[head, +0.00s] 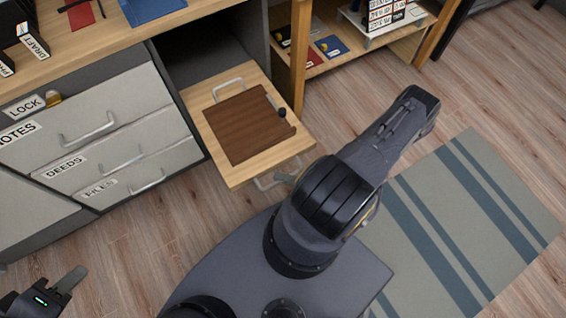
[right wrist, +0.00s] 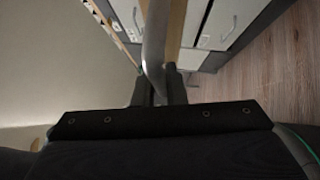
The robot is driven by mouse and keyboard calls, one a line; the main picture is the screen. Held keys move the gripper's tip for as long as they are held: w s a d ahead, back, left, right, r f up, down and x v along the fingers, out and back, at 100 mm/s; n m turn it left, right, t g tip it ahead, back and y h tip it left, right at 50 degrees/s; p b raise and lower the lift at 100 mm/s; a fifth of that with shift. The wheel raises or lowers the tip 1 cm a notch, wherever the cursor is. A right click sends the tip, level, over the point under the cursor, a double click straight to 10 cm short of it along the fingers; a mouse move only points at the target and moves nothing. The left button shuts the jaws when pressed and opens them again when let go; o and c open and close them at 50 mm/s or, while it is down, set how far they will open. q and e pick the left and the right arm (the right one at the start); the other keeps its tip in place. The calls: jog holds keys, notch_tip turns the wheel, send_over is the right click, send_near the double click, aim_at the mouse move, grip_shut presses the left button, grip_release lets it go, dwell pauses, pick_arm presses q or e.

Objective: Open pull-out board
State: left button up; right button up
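The pull-out board (head: 215,152) is a light wooden slab that stands well out from the desk, with a dark brown panel (head: 245,125) lying on it. A metal bar handle (head: 262,184) shows under its front edge, partly hidden by my right arm. In the right wrist view the bar (right wrist: 154,45) runs between the two close-set fingers of my right gripper (right wrist: 158,88), which looks shut on it. In the head view my right gripper (head: 287,177) is mostly hidden behind my arm. My left gripper (head: 68,281) is at the lower left, away from the desk; its finger gap is unclear.
Grey drawers (head: 110,150) labelled NOTES, DEEDS and FILES stand left of the board. A second metal handle (head: 228,88) and a small black knob (head: 282,112) are on the board's top. A low wooden shelf (head: 340,62) is at the right. A striped rug (head: 470,220) covers open floor.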

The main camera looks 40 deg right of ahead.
jog(key=o, duration=0.4)
jog(key=v, duration=0.8)
dwell(0.5)
